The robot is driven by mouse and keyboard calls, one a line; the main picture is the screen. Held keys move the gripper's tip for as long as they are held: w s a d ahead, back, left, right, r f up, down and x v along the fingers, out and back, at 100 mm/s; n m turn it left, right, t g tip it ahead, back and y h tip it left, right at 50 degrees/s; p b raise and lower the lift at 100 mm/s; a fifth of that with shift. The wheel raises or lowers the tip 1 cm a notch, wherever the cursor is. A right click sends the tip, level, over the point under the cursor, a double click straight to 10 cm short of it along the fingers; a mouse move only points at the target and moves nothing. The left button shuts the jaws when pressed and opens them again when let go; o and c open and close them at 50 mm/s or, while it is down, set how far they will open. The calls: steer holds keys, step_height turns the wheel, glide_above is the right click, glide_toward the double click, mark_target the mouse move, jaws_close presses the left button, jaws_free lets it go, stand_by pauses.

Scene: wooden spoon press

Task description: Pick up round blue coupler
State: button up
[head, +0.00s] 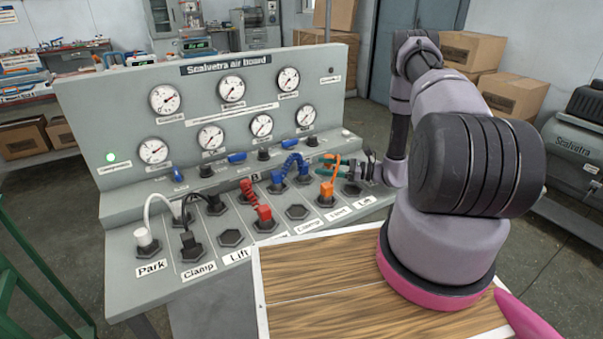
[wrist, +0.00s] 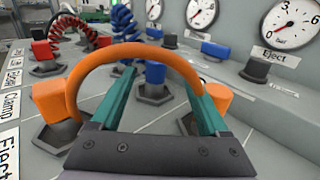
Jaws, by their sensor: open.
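A round blue coupler (wrist: 155,74) sits upright on a dark hex socket in the wrist view, seen between my fingertips and beyond them. A blue coiled hose (wrist: 122,28) rises near it; in the head view the blue coil (head: 291,161) arches between two sockets. My gripper (head: 336,170) has teal fingers, open and empty, low over the socket deck; in the wrist view its fingertips (wrist: 157,72) stand apart. An orange hose (wrist: 128,48) arches across the wrist view in front of the fingers, partly hiding the coupler's surroundings. Whether the hose touches them I cannot tell.
An orange coupler (head: 326,190) stands close to my gripper, with another orange end (wrist: 218,96) beside the right finger. A red coupler (head: 264,213) with coiled hose and a white coupler (head: 143,238) stand further left. The gauge panel (head: 215,110) rises behind the deck.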

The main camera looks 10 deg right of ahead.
mark_target(304, 164)
steer(key=x, duration=0.2)
steer(key=shift+w+a, duration=0.1)
steer(key=shift+a, duration=0.15)
steer(key=x, duration=0.3)
steer(key=shift+a+f, duration=0.3)
steer(key=shift+a, duration=0.1)
steer(key=shift+w+a, duration=0.2)
steer(key=shift+a, duration=0.35)
jaws_close()
steer(key=shift+r, duration=0.1)
